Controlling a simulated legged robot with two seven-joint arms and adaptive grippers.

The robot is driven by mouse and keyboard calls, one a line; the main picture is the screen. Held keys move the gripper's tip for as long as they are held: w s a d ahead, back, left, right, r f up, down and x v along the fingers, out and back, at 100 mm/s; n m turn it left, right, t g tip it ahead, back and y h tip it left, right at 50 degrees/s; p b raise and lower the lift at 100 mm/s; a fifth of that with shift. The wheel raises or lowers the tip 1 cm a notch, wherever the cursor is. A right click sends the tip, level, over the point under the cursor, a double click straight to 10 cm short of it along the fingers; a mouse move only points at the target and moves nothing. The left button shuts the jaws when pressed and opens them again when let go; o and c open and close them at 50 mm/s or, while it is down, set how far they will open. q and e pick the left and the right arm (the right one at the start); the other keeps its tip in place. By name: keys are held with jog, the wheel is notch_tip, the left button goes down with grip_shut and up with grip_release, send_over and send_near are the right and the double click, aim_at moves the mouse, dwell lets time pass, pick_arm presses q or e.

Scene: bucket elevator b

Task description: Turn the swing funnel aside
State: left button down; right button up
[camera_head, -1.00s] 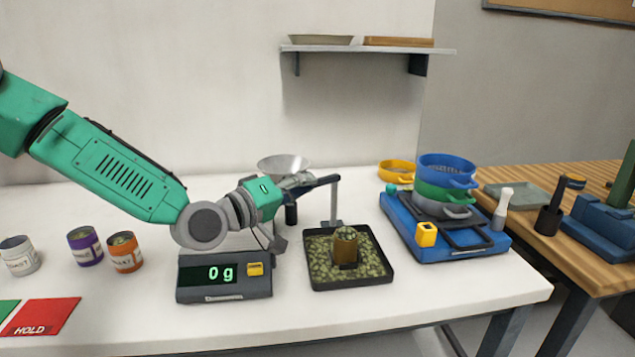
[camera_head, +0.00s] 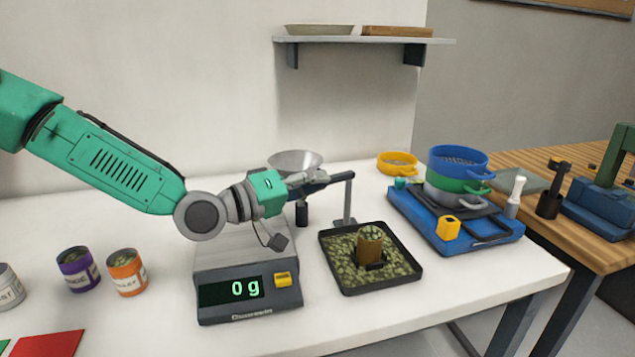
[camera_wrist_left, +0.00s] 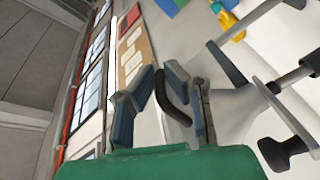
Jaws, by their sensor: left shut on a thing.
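The swing funnel (camera_head: 295,160) is a grey metal bowl behind the scale, beside a dark arm (camera_head: 328,184) on a thin grey post (camera_head: 348,205). My left gripper (camera_head: 303,180) is in front of the funnel, by the dark arm. In the left wrist view its fingers (camera_wrist_left: 172,95) are on either side of a black curved handle (camera_wrist_left: 172,103), and the gripper is shut on it. Part of the grey funnel (camera_wrist_left: 228,105) shows to the right of the fingers. The gripper and wrist hide the funnel's lower part in the head view. My right gripper is not in view.
A scale (camera_head: 248,297) reading 0 g stands below my left wrist. A black tray of green pellets (camera_head: 345,278) holds a brown cylinder (camera_head: 370,245). Blue, green and grey sieves (camera_head: 457,165) stand on a blue base at right. Cans (camera_head: 126,272) stand at left.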

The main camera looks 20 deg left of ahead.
pick_arm(q)
jog(key=c, duration=1.9)
grip_release()
jog(key=shift+w+a, duration=0.1)
jog(key=shift+a, duration=0.05)
jog(key=shift+c, duration=0.2)
jog(key=o, duration=0.3)
jog(key=shift+w, duration=0.1)
jog(key=shift+f, duration=0.1)
jog(key=shift+a, duration=0.1)
jog(key=shift+s+a, duration=0.15)
jog(key=shift+s, duration=0.05)
jog(key=v, duration=1.1)
jog(key=shift+s, duration=0.15)
